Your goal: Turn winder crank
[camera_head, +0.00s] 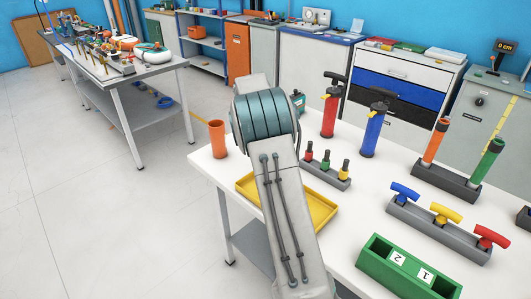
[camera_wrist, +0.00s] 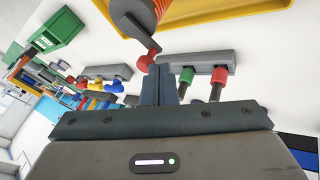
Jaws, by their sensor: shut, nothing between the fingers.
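The winder shows in the wrist view as a grey and orange drum (camera_wrist: 138,15) at the top edge, partly cut off. In the head view my arm hides the winder and the gripper.
A yellow tray (camera_head: 322,211) lies beside the winder. A grey rack (camera_head: 338,180) with red, green and yellow pegs stands close by. Red (camera_head: 329,115) and blue (camera_head: 373,130) pumps, a three-handled block (camera_head: 430,222) and a green box (camera_head: 385,265) stand farther right. An orange cup (camera_head: 217,138) is at the left.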

